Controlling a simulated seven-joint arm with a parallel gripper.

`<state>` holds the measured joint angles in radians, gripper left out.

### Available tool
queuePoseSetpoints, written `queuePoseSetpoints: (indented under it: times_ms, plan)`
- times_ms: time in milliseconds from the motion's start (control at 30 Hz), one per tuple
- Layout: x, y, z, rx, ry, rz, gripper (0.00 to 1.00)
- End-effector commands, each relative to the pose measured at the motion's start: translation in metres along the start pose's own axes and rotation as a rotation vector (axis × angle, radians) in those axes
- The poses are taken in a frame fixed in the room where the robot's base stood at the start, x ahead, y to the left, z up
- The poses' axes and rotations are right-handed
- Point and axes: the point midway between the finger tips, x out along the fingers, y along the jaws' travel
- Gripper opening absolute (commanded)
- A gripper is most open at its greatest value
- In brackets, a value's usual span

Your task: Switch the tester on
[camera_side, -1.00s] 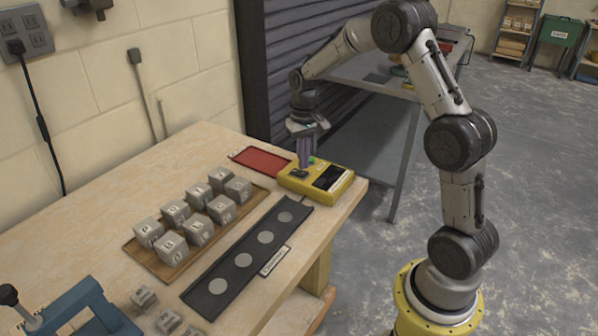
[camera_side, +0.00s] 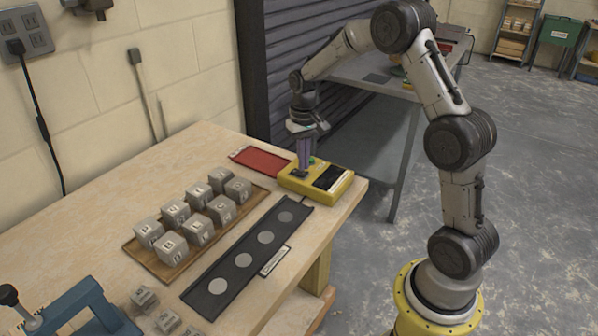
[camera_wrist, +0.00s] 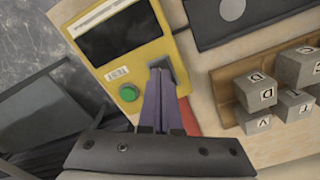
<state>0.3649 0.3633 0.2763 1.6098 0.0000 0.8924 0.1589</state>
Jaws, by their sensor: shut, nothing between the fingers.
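The tester is a yellow box (camera_side: 336,190) with a dark screen, at the far right end of the workbench. In the wrist view the closed purple fingers (camera_wrist: 160,72) cover part of that area, so the switch's position is hidden. The green button is clear of the fingers.
A red tray (camera_side: 262,160) lies behind the tester. A wooden tray (camera_side: 135,250) with several lettered grey cubes and a black strip (camera_side: 205,302) with pale discs lie nearer. A blue press (camera_side: 75,305) stands at the front left. Bare bench lies at the left.

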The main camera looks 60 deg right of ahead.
Motion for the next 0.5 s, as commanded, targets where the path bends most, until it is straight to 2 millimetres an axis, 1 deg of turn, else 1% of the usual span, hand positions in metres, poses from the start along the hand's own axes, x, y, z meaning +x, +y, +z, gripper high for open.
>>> queuePoseSetpoints:
  times_ms: [500]
  plan:
    - [0.0075, 0.0000, -0.0001, 0.000, 0.000, 0.000, 0.00]
